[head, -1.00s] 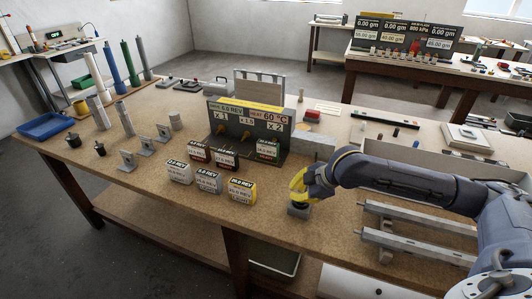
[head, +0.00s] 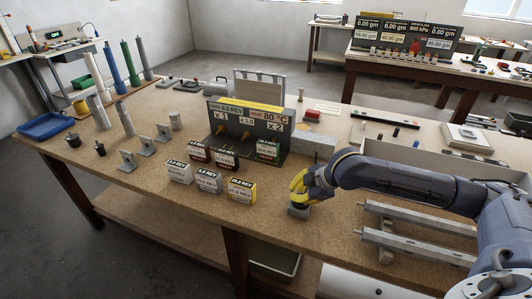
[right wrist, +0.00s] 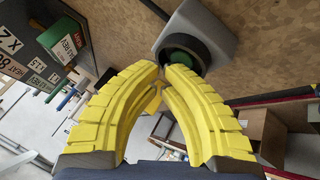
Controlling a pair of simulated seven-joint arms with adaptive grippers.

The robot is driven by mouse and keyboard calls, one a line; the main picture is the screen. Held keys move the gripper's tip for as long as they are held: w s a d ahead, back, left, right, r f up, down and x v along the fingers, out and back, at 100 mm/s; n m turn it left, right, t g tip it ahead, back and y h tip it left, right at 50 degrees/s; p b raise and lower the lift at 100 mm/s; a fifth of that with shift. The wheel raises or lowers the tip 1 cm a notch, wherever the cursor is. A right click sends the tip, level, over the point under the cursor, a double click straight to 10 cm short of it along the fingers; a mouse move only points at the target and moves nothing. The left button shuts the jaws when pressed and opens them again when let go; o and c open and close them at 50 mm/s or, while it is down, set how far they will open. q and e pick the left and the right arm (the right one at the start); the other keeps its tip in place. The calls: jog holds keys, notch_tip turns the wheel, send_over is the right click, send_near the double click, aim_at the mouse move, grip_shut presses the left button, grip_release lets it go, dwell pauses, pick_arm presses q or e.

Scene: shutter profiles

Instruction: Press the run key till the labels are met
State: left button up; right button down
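The run key is a grey block (head: 298,211) on the bench's front edge; its round green button (right wrist: 183,55) shows in the right wrist view. My right gripper (head: 300,200) is over it, its yellow fingers pointing at the button. In the right wrist view the fingertips (right wrist: 163,73) are together with nothing between them, at or very near the button; I cannot tell if they press it. The dark display panel (head: 245,124) reads HEAT 80 °C, x1 and x2. White (head: 179,172), grey (head: 208,181) and yellow (head: 242,189) labelled blocks stand in front, marked in REV. My left gripper is not in view.
Small dark labelled blocks (head: 226,159) stand by the panel. Grey brackets (head: 127,160), cylinders and a blue tray (head: 46,126) are at left. Metal rails (head: 415,238) lie to the right, under my right arm. Bare bench lies left of the key.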

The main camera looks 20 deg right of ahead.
jog(key=shift+r, duration=0.25)
jog(key=shift+r, duration=3)
